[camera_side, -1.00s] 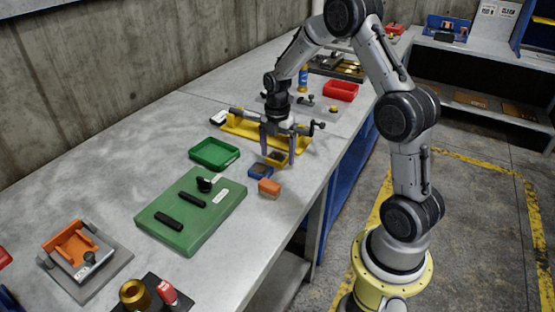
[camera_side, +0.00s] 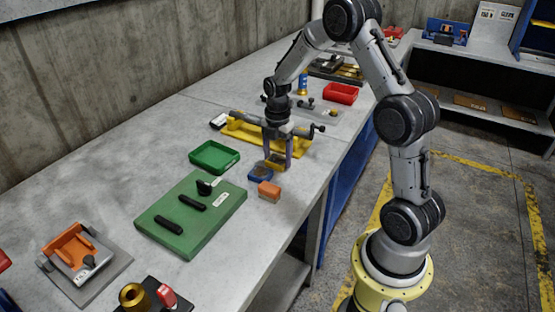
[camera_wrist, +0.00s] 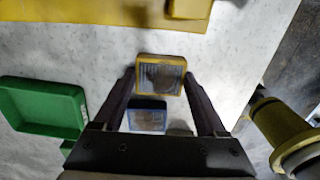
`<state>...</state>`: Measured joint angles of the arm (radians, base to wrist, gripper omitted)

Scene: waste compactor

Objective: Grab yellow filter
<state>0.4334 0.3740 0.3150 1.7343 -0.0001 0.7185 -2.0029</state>
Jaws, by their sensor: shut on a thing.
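The yellow filter (camera_wrist: 161,75) is a small yellow-framed block with a grey mesh face. In the wrist view it sits between the fingertips of my gripper (camera_wrist: 160,78). In the side view the filter (camera_side: 276,161) shows between the fingers of my gripper (camera_side: 277,163), which points down at the bench. My gripper is shut on the filter. I cannot tell whether the filter still touches the bench. A blue filter (camera_side: 260,174) lies just in front of it, and it also shows in the wrist view (camera_wrist: 147,116).
An orange block (camera_side: 269,191) lies close in front of the blue filter. A green tray (camera_side: 214,157) and a green board (camera_side: 190,215) with black parts are to the left. A yellow fixture (camera_side: 250,133) with a grey bar stands behind my gripper.

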